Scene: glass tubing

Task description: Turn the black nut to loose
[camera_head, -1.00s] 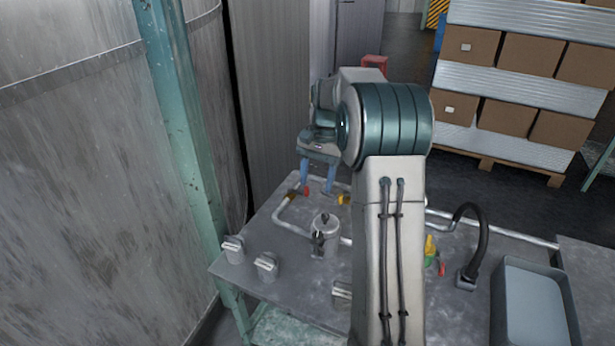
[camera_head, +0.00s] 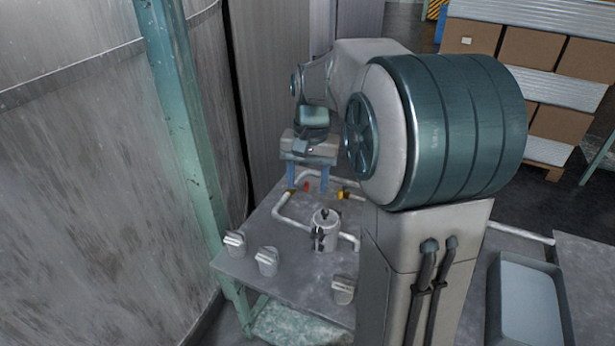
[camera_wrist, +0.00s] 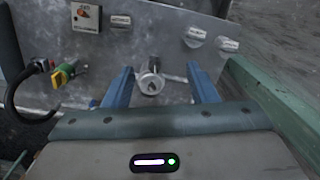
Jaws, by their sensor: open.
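My gripper (camera_head: 308,186) is open and empty above the far end of the grey table, with its two blue fingers pointing down. The wrist view shows the fingers (camera_wrist: 159,70) wide apart, with a metal canister (camera_wrist: 150,79) between them in the picture, apart from both. In the head view the canister (camera_head: 325,236) stands nearer than my gripper, with dark parts on its top and side. I cannot tell whether one of these is the black nut. A pale bent pipe (camera_head: 279,210) with brass-coloured ends lies beyond the canister, below my gripper.
Several grey switch-like blocks, such as one block (camera_head: 267,261), sit on the table (camera_head: 290,285). A grey tray (camera_head: 530,310) is at the right. A yellow-green valve (camera_wrist: 63,75) and a black hose (camera_wrist: 22,100) show in the wrist view. A green post (camera_head: 180,130) rises at the left.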

